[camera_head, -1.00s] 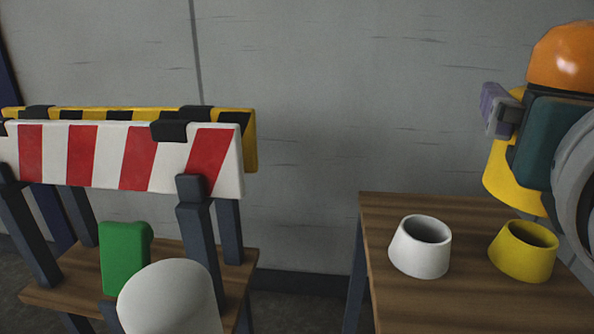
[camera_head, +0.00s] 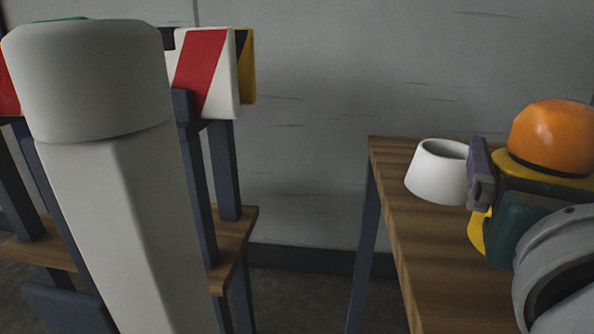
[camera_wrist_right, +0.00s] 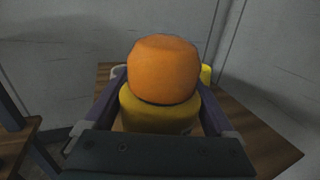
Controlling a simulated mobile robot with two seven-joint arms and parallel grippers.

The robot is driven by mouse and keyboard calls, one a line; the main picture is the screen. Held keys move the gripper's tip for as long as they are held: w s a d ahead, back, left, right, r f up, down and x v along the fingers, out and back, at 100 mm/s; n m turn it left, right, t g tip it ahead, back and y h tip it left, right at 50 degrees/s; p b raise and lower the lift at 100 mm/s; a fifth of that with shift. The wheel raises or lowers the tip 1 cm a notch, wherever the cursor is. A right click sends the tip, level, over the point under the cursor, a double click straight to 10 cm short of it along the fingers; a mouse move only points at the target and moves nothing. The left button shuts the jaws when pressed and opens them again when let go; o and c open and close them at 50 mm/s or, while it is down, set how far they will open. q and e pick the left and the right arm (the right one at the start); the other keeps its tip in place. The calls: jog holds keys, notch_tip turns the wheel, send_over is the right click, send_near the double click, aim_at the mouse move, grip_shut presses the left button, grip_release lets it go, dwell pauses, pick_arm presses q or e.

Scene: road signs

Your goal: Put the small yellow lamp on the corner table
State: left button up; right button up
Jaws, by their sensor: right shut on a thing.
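The small yellow lamp (camera_head: 552,138), with an orange dome on a yellow base, is held upright by my right gripper (camera_head: 482,178). In the wrist view the lamp (camera_wrist_right: 163,72) sits between the two fingers. The corner table (camera_head: 405,225) is a brown wooden top with dark legs, at the right of the head view. The lamp appears over its right part, low near the top. Whether its base touches the wood is hidden by my gripper and wrist. My left gripper is not in view.
A white, open-topped tapered piece (camera_head: 437,172) stands on the table, just left of the lamp. A yellow piece (camera_wrist_right: 206,74) shows behind the right finger in the wrist view. A grey wall closes the back.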

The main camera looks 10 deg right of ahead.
notch_tip(320, 180, down, 3)
jog(key=shift+f+b, duration=0.15)
jog(key=shift+b, duration=0.75)
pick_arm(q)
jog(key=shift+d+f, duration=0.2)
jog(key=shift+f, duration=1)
pick_arm(e)
jog(key=o, duration=1.4)
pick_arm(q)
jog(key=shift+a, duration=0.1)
